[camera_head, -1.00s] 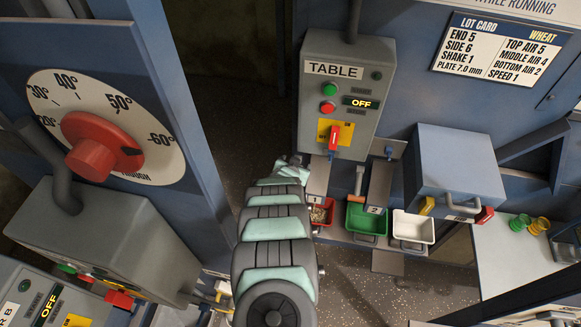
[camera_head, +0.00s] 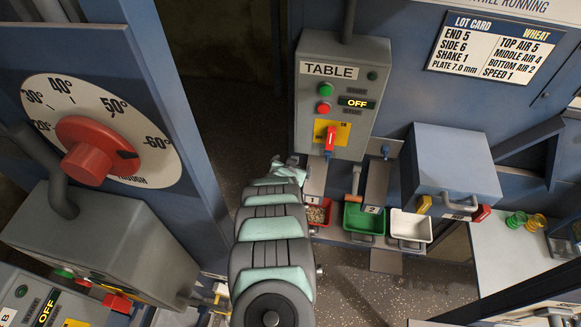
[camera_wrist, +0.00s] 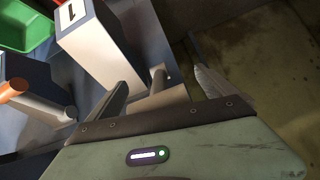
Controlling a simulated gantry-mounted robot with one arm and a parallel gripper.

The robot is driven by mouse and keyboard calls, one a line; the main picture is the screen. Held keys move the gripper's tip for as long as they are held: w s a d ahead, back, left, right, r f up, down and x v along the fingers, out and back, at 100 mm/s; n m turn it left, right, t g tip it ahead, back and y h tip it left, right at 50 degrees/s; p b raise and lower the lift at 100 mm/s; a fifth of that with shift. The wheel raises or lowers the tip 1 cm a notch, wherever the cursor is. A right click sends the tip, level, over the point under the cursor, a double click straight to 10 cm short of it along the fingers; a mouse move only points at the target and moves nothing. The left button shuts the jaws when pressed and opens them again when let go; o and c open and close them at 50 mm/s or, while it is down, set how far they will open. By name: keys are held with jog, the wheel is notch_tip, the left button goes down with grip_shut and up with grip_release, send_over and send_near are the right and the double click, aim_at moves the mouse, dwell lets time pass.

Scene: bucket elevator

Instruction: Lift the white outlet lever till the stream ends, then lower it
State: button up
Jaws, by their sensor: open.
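My gripper (camera_wrist: 158,72) is open, with its two dark fingers apart in the wrist view. A short pale rod with a rounded end (camera_wrist: 158,78) stands between the fingers beside the white chute marked 1 (camera_wrist: 95,45); it may be the outlet lever, and I cannot tell if a finger touches it. In the head view my gripper's end (camera_head: 288,166) is by the chute of outlet 1 (camera_head: 316,178), and my arm hides part of that area. A red tray with grain (camera_head: 319,214) sits below this chute. No falling stream can be made out.
An orange-tipped handle (camera_head: 356,180) stands by outlet 2, above a green tray (camera_head: 364,219). A white tray (camera_head: 411,228) is to its right. The TABLE control box (camera_head: 340,100) hangs above, reading OFF. A large dial (camera_head: 100,130) is at left.

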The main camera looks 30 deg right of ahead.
jog(key=shift+p+v, duration=0.3)
jog(key=shift+v, duration=0.45)
jog(key=p+v, duration=0.4)
jog(key=p, duration=0.1)
jog(key=shift+a+r, duration=0.15)
jog(key=shift+r, duration=0.25)
jog(key=shift+p+v, duration=1.85)
jog(key=shift+v, duration=0.4)
jog(key=shift+s+a+f, duration=0.1)
jog(key=shift+s+f, duration=0.1)
jog(key=shift+f, duration=0.05)
